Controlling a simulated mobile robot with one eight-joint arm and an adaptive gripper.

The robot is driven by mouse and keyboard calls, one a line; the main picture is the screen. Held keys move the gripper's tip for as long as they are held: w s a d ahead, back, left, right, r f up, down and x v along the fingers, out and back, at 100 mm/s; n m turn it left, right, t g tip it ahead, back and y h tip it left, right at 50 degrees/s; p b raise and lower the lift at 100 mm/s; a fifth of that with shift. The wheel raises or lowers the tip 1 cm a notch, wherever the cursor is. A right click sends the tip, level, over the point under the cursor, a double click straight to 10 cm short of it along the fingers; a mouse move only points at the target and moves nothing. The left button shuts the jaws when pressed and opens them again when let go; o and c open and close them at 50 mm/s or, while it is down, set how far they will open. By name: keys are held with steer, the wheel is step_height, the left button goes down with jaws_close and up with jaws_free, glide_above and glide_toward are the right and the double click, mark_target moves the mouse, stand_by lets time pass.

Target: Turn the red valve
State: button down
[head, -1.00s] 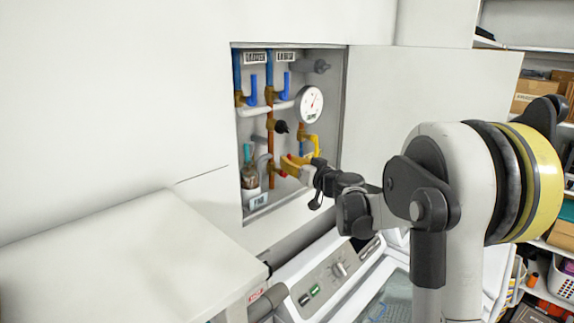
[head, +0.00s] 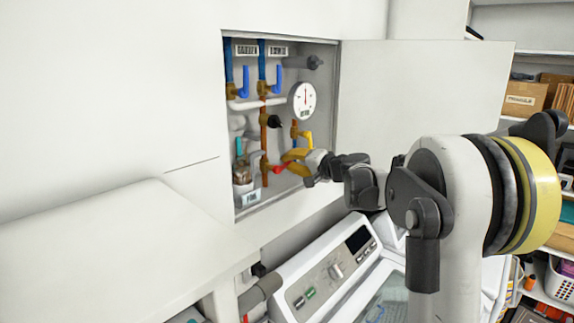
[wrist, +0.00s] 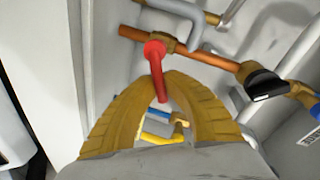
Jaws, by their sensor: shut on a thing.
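The red valve (head: 279,168) is in the lower part of the open wall cabinet, on a vertical copper pipe (head: 264,150). In the wrist view, its red handle (wrist: 158,65) has a round hub on the pipe and a lever reaching down between my yellow finger pads. My gripper (head: 288,161) reaches into the cabinet from the right; in the wrist view, my gripper (wrist: 166,88) is closed around the lever's free end. The fingers partly hide the lever in the head view.
Blue handles (head: 245,80), a round gauge (head: 302,99) and a yellow handle (head: 299,139) crowd the cabinet. Its open door (head: 420,90) is on the right. A washing machine (head: 330,270) stands below, and a white surface (head: 90,250) is at the left.

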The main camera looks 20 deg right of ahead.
steer(key=f+m+b, duration=0.1)
steer(key=m, duration=0.1)
steer(key=f+m+y+b, duration=0.1)
steer(key=m, duration=0.1)
steer(key=shift+d+g, duration=0.2)
steer(key=shift+g, duration=0.2)
stand_by(0.4)
steer(key=c, duration=1.4)
jaws_free()
steer(key=shift+c, duration=0.2)
steer(key=v, duration=1.2)
steer(key=shift+w+d+f+y, duration=0.1)
steer(key=shift+f+y, duration=0.05)
steer(key=shift+y, duration=0.15)
